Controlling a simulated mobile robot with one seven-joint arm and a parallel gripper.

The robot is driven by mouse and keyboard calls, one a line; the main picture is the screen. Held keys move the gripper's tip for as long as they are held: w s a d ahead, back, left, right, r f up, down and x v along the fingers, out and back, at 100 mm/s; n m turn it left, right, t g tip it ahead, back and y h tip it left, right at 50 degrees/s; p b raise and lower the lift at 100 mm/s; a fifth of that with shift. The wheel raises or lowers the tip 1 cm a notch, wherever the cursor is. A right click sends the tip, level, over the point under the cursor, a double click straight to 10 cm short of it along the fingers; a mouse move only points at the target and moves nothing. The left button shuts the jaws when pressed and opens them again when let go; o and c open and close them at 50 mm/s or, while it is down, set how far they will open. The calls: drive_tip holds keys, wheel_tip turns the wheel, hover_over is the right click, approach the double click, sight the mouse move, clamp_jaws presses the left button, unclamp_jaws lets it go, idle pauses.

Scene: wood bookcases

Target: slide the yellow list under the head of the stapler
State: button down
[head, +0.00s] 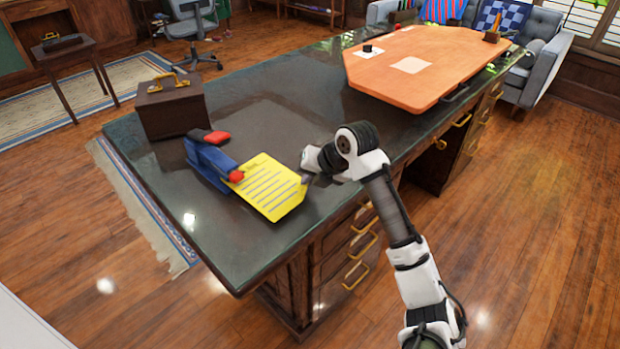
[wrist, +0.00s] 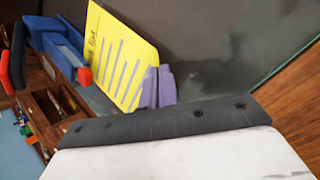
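The yellow list (head: 268,186), a sheet with dark lines, lies on the dark desk top and also shows in the wrist view (wrist: 118,60). The blue stapler (head: 208,163) with red ends stands at its left, also seen in the wrist view (wrist: 62,45). The stapler's red front tip is at the list's near-left edge; whether paper lies beneath it I cannot tell. My gripper (head: 305,181) is at the list's right edge. In the wrist view its purple fingers (wrist: 158,87) are close together on the list's edge, seemingly pinching it.
A brown box (head: 172,108) with a gold handle stands behind the stapler. An orange board (head: 440,60) lies on the far right of the desk (head: 290,95). The desk top between them is clear. The desk's front edge runs below my gripper.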

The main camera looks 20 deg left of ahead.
drive_tip(key=shift+a, duration=0.1)
idle(0.3)
drive_tip(key=c, duration=1.6)
unclamp_jaws()
drive_tip(key=b+v, duration=0.2)
drive_tip(key=v, duration=1.2)
drive_tip(key=shift+f, duration=0.1)
